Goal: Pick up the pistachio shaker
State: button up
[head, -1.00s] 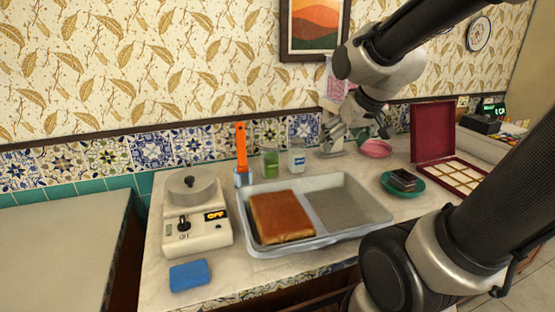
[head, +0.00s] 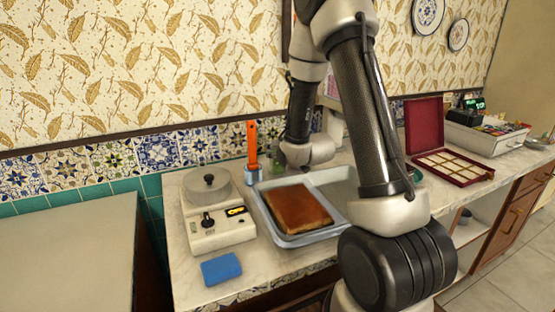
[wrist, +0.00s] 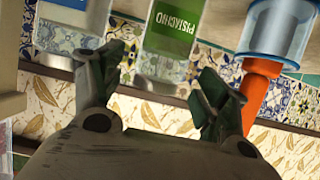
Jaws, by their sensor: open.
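The pistachio shaker is a clear container with a green label reading PISTACHIO. In the wrist view the shaker (wrist: 172,30) appears upside down at top centre, in line with the gap between my fingers. In the head view only a bit of the shaker (head: 275,158) shows, left of my wrist. My gripper (wrist: 160,72) is open and empty, with one finger to each side of the gap. The shaker's body lies ahead of the fingertips, and I see no contact. In the head view my arm hides the fingers.
A blue cup (wrist: 275,35) with an orange-handled tool (wrist: 261,88) stands close on one side of the shaker; a white-and-blue container (wrist: 72,15) is on the other. A tray (head: 275,236) with a brown slab, a scale-like device (head: 215,232) and a blue sponge (head: 221,268) occupy the counter.

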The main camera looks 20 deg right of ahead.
jog(key=x, duration=0.3)
jog(key=shift+w+f, duration=0.25)
jog(key=shift+f, duration=0.05)
jog(key=shift+c, duration=0.2)
